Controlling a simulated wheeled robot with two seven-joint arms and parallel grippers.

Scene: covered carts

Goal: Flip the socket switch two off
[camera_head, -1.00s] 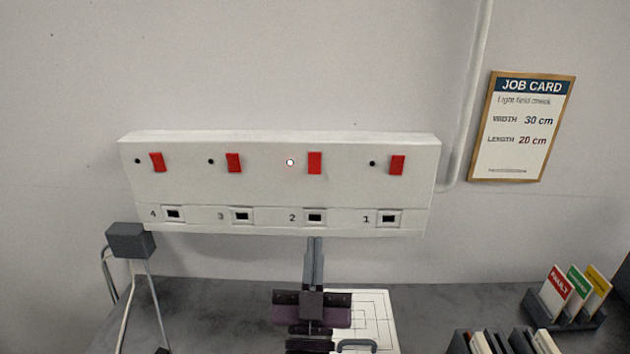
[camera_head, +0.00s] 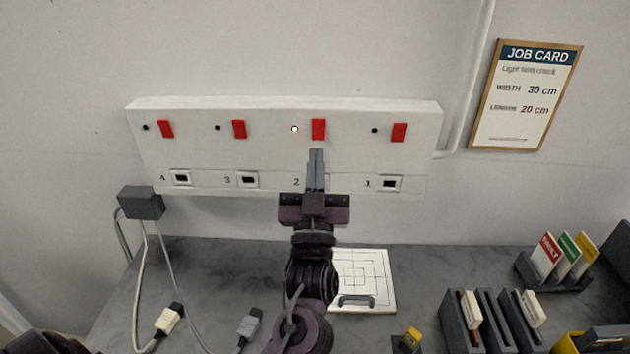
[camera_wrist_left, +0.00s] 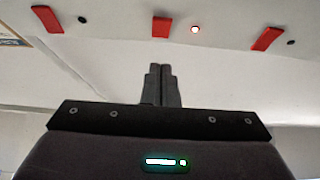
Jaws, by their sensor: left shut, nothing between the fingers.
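A white socket panel (camera_head: 270,110) is on the wall, with a row of red switches above numbered sockets. The red switch above socket two (camera_head: 318,129) has a lit indicator (camera_head: 295,129) at its left; the other indicators are dark. My left gripper (camera_head: 316,152) is shut and empty, its fingertips just below switch two in the head view, covering most of socket two. In the left wrist view the shut fingertips (camera_wrist_left: 160,70) point toward switch two (camera_wrist_left: 161,27), with a visible gap in the picture. Contact cannot be told from the head view. My right gripper is not in view.
A grey table (camera_head: 210,270) lies below the panel, with a white gridded board (camera_head: 375,265). Loose plugs (camera_head: 170,318) and cables lie at the left. Card holders (camera_head: 555,270) and a dark rack (camera_head: 460,315) stand at the right. A job card (camera_head: 525,95) hangs on the wall.

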